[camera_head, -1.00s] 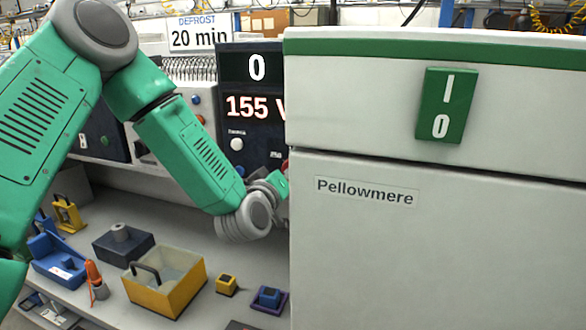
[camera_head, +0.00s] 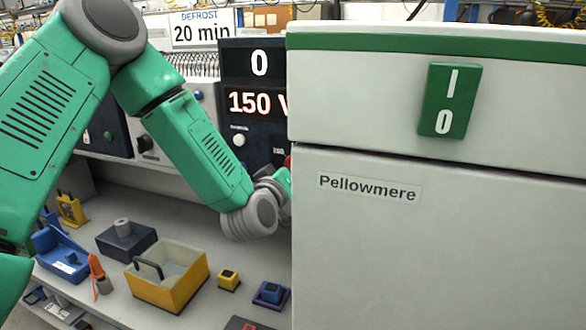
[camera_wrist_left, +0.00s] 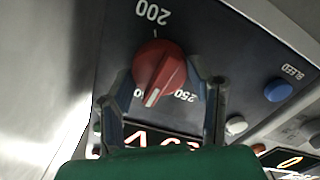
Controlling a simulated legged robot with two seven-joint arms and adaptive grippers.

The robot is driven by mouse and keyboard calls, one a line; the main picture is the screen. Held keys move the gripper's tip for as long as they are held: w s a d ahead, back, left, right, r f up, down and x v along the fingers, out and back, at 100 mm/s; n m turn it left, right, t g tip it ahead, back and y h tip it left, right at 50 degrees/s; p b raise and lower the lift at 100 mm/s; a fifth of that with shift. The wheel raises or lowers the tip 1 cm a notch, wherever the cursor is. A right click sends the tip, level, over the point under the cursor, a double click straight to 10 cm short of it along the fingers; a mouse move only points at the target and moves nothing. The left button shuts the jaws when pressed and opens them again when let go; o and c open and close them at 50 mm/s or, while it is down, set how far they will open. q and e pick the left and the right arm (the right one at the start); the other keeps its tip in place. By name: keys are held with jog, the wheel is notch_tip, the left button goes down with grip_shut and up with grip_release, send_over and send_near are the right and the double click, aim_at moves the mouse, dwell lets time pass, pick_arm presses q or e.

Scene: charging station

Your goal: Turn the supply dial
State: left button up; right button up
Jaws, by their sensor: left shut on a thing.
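The supply dial (camera_wrist_left: 160,75) is a red knob with a white pointer line, in the left wrist view. Its panel shows the marks 200 and 250, and the pointer is on the lower side of the knob. My left gripper (camera_wrist_left: 164,90) is shut on the dial, one finger on each side. The dark display panel (camera_head: 254,100) reads 0 above and 150 V below. My right gripper is not in view.
The white cabinet (camera_head: 430,240) labelled Pellowmere, with a green I/0 switch (camera_head: 449,100), fills the right side. A yellow bin (camera_head: 180,290), a dark block (camera_head: 125,243) and a blue holder (camera_head: 60,255) stand on the bench. A blue BLEED button (camera_wrist_left: 278,90) is beside the dial.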

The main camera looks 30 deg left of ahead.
pick_arm(q)
jog(key=shift+w+d+r+m, duration=0.1)
jog(key=shift+r+m, duration=0.15)
jog(key=shift+m, duration=0.95)
jog(key=m, duration=0.3)
jog(key=shift+r, duration=0.1)
jog(key=o, duration=1.2)
jog(key=shift+r, duration=0.1)
jog(key=shift+c, duration=0.2)
jog(key=shift+f, duration=0.25)
jog(key=shift+s, duration=0.35)
jog(key=v, duration=1.1)
jog(key=shift+s, duration=0.1)
